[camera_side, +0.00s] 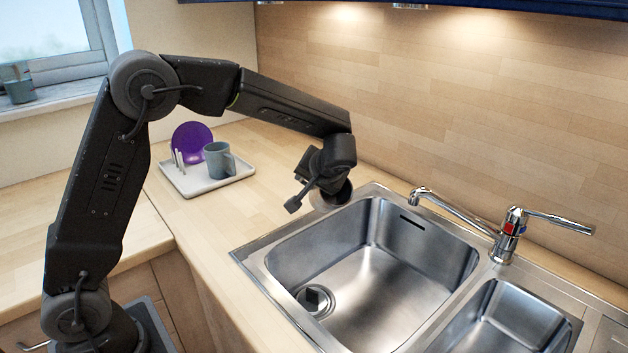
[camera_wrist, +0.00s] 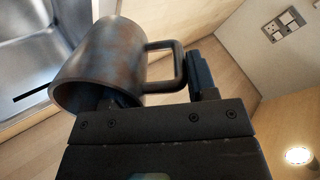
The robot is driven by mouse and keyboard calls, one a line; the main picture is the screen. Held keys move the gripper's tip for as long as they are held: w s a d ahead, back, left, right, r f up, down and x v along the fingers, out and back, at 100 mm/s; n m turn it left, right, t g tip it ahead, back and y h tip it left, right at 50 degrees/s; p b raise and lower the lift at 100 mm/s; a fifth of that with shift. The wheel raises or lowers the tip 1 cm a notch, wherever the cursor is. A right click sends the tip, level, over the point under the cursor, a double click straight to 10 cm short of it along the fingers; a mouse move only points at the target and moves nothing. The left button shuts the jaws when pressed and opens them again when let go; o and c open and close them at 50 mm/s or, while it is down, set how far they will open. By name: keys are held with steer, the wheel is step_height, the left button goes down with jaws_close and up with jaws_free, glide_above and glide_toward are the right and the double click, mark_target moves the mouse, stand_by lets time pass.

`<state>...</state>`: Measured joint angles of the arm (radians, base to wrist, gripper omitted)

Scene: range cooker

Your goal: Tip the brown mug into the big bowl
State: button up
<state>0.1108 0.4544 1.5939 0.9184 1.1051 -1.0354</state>
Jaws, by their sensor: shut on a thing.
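The brown mug (camera_wrist: 105,62) shows large in the wrist view, mottled brown and grey, with its handle (camera_wrist: 168,62) to the right and its open mouth to the lower left. My gripper (camera_side: 312,188) is shut on it; in the wrist view one finger stands right of the handle and the other is partly hidden by the mug. In the side view the mug (camera_side: 337,197) is mostly hidden below my gripper, near the sink's back left corner. The big bowl (camera_side: 400,235) is the larger steel basin, with a drain (camera_side: 315,300) in its floor.
A white tray (camera_side: 222,183) on the counter at left holds a purple plate (camera_side: 192,142) and a blue-grey mug (camera_side: 217,160). A tap (camera_side: 480,222) stands behind the sink, its spout over the big bowl. A smaller basin (camera_side: 510,318) lies at right.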

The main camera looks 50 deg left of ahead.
steer(key=shift+w+a+f+g+h, duration=0.2)
steer(key=shift+a+g+h, duration=0.15)
steer(key=shift+h, duration=0.75)
steer(key=shift+a+f+h, duration=0.15)
steer(key=shift+f+h, duration=0.2)
steer(key=shift+h, duration=0.65)
steer(key=shift+r+g+h, duration=0.1)
steer(key=shift+g+h, duration=0.55)
steer(key=shift+h, duration=0.55)
steer(key=shift+d+r+g+h, duration=0.1)
steer(key=shift+g+h, duration=0.05)
steer(key=shift+h, duration=0.45)
steer(key=shift+d+r+g+h, duration=0.1)
steer(key=shift+g+h, duration=0.05)
steer(key=shift+h, duration=0.45)
